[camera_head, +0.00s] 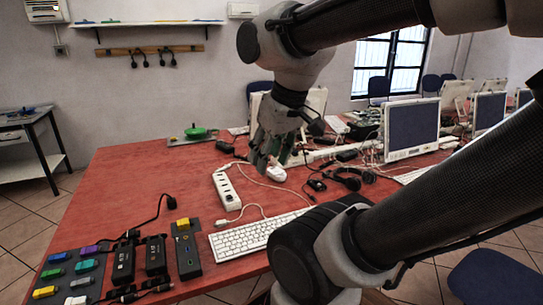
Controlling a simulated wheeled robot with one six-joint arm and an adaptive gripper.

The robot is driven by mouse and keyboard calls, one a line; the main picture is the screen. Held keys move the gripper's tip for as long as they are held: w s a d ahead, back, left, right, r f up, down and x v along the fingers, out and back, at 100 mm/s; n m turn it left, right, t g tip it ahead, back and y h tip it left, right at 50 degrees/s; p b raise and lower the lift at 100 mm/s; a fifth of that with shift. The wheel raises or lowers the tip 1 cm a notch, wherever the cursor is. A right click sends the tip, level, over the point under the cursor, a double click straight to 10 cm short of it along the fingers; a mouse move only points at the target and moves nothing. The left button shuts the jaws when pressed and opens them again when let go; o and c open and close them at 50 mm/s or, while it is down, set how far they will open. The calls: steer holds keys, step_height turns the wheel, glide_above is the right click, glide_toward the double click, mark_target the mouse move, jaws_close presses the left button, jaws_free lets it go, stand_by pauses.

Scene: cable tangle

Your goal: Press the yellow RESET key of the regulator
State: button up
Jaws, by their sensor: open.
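A dark upright-looking box (187,258) with a yellow block (183,223) at its far end lies on the red table at the lower left. A dark board (62,272) left of it carries several coloured blocks, among them a yellow one (45,291) near its front. No lettering is readable, so I cannot tell which yellow part is the RESET key. My gripper (268,163) is open and empty, pointing down over the middle of the table. It is well apart from both yellow parts, to their right and farther back.
A white power strip (226,189) and a white keyboard (255,237) lie near the dark box. Two black adapters (138,259) and cables sit between the box and the board. Headphones (350,178) and a monitor (411,130) stand right. The table's left rear is mostly clear.

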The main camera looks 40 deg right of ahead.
steer(key=shift+s+f, duration=0.2)
steer(key=shift+s, duration=0.05)
